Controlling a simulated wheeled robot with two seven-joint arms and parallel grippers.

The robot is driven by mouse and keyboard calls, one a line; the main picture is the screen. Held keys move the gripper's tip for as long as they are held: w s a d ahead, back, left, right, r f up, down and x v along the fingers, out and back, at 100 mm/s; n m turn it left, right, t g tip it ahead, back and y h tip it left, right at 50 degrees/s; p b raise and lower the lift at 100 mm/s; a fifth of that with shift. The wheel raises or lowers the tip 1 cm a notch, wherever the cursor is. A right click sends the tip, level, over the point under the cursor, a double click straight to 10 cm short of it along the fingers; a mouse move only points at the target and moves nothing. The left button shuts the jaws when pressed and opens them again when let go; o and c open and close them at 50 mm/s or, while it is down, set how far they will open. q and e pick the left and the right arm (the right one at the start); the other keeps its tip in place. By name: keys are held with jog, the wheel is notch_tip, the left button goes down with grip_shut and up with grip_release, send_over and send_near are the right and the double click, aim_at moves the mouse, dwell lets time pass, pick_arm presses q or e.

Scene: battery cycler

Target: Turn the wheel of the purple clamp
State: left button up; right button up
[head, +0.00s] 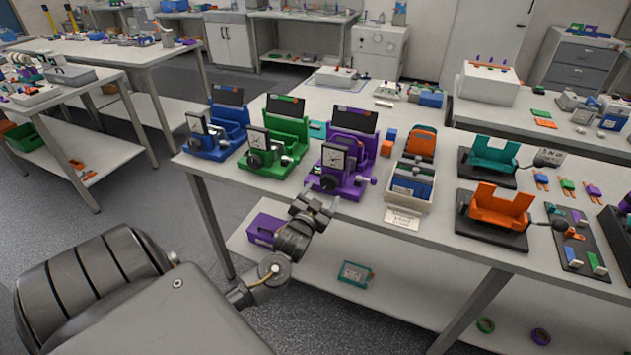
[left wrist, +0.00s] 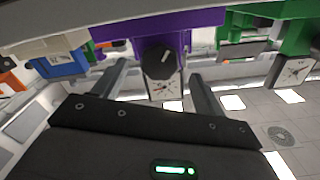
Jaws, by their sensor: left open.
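The purple clamp (head: 352,150) stands on the near table, the rightmost of three clamps, with a square dial and a dark round wheel (head: 327,181) low on its front. My left gripper (head: 318,203) is in front of and slightly below the wheel, near the table's front edge. In the left wrist view, which looks upside down, the purple clamp (left wrist: 190,22) is at the top. Its black wheel (left wrist: 160,62) shows between the open fingers of my left gripper (left wrist: 158,82), apart from both. The exact distance to the wheel is unclear. My right gripper is not in view.
A green clamp (head: 285,128) and a blue clamp (head: 228,120) stand to the left. Orange (head: 497,210) and teal (head: 492,155) cradles stand farther right. The table's front edge is near my gripper.

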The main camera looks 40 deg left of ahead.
pick_arm(q)
jog(key=b+v, duration=0.1)
jog(key=v, duration=0.5)
jog(key=shift+s, duration=0.3)
jog(key=shift+d, duration=0.15)
dwell(0.5)
jog(key=s+d+f+m+g+h, duration=0.15)
jog(key=s+f+g, duration=0.25)
jog(key=f, duration=1.2)
jog(key=s+d+f+g+h, duration=0.1)
jog(key=s+f+g+h, duration=0.2)
jog(key=f, duration=1.4)
jog(key=s+d+f+g, duration=0.4)
jog(key=s+f, duration=1)
jog(key=s, duration=0.2)
jog(key=s+d+f+g, duration=0.2)
jog(key=s+d+f, duration=0.1)
jog(key=s, duration=0.7)
jog(key=s+d+f+g+h, duration=0.1)
jog(key=s+d+f+g, duration=0.2)
jog(key=s, duration=0.6)
jog(key=shift+s+d+f, duration=0.4)
jog(key=shift+d+f, duration=0.2)
jog(key=shift+d, duration=0.55)
